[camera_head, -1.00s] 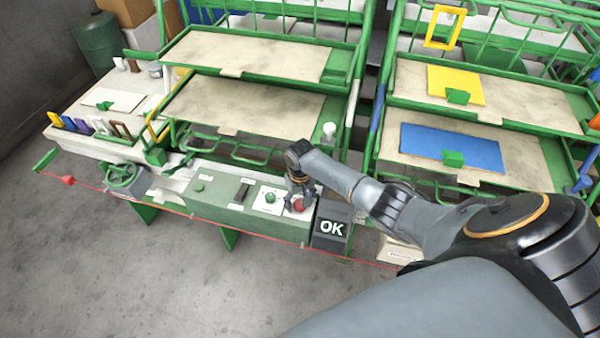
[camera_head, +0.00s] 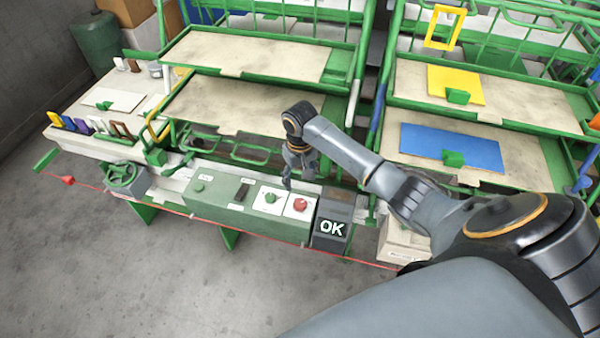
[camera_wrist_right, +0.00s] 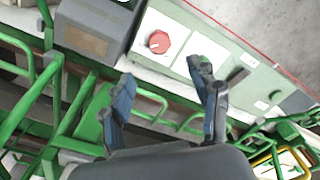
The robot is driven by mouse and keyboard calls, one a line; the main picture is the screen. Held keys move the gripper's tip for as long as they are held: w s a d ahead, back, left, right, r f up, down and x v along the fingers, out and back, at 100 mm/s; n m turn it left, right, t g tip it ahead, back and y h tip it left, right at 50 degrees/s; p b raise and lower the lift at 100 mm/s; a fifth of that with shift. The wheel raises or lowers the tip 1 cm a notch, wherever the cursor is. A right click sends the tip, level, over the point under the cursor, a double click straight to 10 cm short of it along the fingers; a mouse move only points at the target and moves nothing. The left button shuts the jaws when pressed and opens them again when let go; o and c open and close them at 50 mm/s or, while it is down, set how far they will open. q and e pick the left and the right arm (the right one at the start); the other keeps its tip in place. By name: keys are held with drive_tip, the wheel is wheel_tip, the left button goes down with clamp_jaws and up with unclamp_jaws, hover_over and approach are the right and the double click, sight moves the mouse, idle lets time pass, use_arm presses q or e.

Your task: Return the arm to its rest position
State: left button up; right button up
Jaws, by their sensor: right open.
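My right arm reaches in from the right in the head view. Its right gripper (camera_head: 288,180) points down just behind the green control panel (camera_head: 222,212), close to the red knob and apart from it. In the right wrist view the two fingers of the right gripper (camera_wrist_right: 165,95) are spread, with nothing between them. The red knob (camera_head: 299,205) on its white plate is uncovered, and it also shows in the right wrist view (camera_wrist_right: 158,42). A green knob (camera_head: 270,198) sits beside it on the left. My left gripper is not in view.
A dark box with an "OK" display (camera_head: 331,227) stands right of the panel. A red cord (camera_head: 180,211) runs along the front. Green racks with shelves (camera_head: 245,53) rise behind. A green handwheel (camera_head: 122,176) is at the left. The grey floor (camera_head: 130,270) in front is clear.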

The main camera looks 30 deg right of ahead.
idle(0.3)
drive_tip(key=s+a+f+n+t, duration=0.1)
drive_tip(key=s+a+f+n, duration=0.25)
drive_tip(key=s+a, duration=0.8)
drive_tip(key=s+r+t, duration=0.1)
drive_tip(key=s+r, duration=0.3)
drive_tip(key=s, duration=0.3)
drive_tip(key=s+r+t, duration=0.2)
drive_tip(key=s+r, duration=0.2)
drive_tip(key=s, duration=0.4)
wheel_tip(320, 180, down, 32)
drive_tip(key=r+g+b, duration=0.1)
drive_tip(key=g+b, duration=0.1)
drive_tip(key=b, duration=0.4)
drive_tip(key=s+d+f+b, duration=0.1)
drive_tip(key=s+f+b, duration=0.1)
drive_tip(key=s+f, duration=0.7)
drive_tip(key=s+d+f+g+b, duration=0.1)
drive_tip(key=s+f+b, duration=0.2)
drive_tip(key=s+f, duration=0.6)
wheel_tip(320, 180, down, 5)
drive_tip(key=shift+d+r, duration=0.1)
drive_tip(key=shift+d, duration=0.2)
